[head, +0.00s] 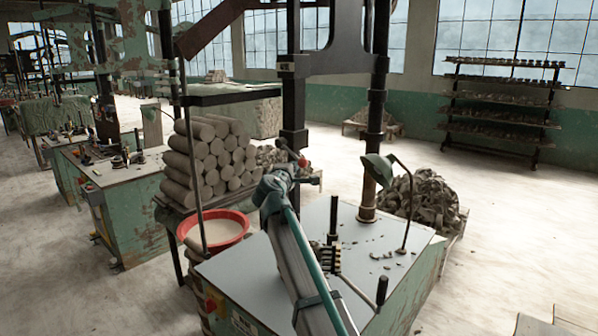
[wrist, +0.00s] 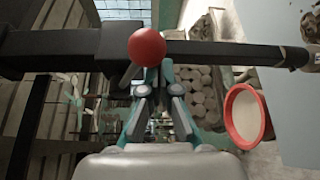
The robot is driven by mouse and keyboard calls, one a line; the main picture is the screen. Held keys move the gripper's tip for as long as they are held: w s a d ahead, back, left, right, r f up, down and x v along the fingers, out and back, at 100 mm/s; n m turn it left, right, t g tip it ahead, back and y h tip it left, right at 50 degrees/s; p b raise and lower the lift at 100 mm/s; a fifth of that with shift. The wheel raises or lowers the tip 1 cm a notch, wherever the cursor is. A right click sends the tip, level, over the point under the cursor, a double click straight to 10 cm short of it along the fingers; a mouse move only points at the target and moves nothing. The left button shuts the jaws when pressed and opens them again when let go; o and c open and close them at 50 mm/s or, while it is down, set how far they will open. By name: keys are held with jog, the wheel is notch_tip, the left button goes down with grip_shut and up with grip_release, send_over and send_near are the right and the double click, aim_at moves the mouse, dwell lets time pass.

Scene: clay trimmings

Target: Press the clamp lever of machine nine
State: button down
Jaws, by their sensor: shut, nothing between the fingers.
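A red ball knob (head: 303,162) sits beside the dark column of the near machine, in front of my gripper (head: 291,168). In the wrist view the red ball (wrist: 147,47) lies at the tips of my shut, empty gripper (wrist: 155,72), partly overlapping them. A dark bar (wrist: 230,52) runs sideways behind the ball. I cannot tell whether the fingertips touch the ball. A lever with a black grip (head: 382,290) stands at the front of the machine's grey table (head: 250,275). No machine number is readable, so I cannot tell which lever is the clamp lever.
A red basin (head: 181,226) stands left of the table; its rim also shows in the wrist view (wrist: 228,113). Stacked clay cylinders (head: 205,160) lie behind it. A green lamp (head: 378,168) and a trimmings heap (head: 425,195) are to the right.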

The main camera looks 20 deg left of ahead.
jog(key=shift+s+d+r+b, duration=0.1)
jog(key=shift+d+r+b, duration=0.2)
jog(key=shift+r, duration=0.3)
jog(key=shift+s+d+r+b, duration=0.1)
jog(key=shift+d+r+b, duration=0.15)
jog(key=shift+r, duration=0.35)
jog(key=shift+d+r, duration=0.2)
jog(key=shift+r, duration=0.65)
jog(key=shift+r, duration=0.25)
jog(key=shift+f+b, duration=0.15)
jog(key=shift+b, duration=0.15)
notch_tip(320, 180, down, 4)
jog(key=a+b, duration=0.2)
jog(key=b, duration=0.1)
jog(key=s+r+b, duration=0.2)
jog(key=s+r, duration=0.2)
jog(key=s, duration=0.5)
jog(key=shift+s+a, duration=0.15)
jog(key=shift+a, duration=0.2)
jog(key=shift+d+f, duration=0.1)
